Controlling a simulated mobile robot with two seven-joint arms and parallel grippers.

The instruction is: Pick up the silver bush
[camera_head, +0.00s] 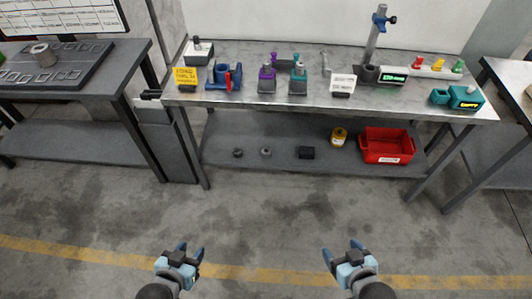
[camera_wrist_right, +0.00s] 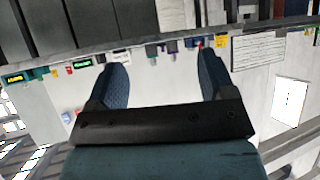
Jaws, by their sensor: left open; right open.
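A silver-grey hollow cylinder (camera_head: 43,54), which looks like a bush, stands on a dark slotted board (camera_head: 75,68) on the left table. A small grey ring (camera_head: 265,151) lies on the lower shelf of the middle bench, next to a darker one (camera_head: 238,152). I cannot tell for sure which is the silver bush. My left gripper (camera_head: 190,249) and right gripper (camera_head: 341,248) are open and empty over the floor in front of the bench, well apart from all of these. The right wrist view shows my right gripper's two spread fingers (camera_wrist_right: 163,68) with nothing between them.
The middle bench top (camera_head: 235,98) carries fixtures, signs, a tall stand (camera_head: 376,35) and a teal device (camera_head: 466,97). Its lower shelf holds a red bin (camera_head: 387,146), a yellow container (camera_head: 338,137) and a black block (camera_head: 306,152). The floor before it is clear. Another table stands at right.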

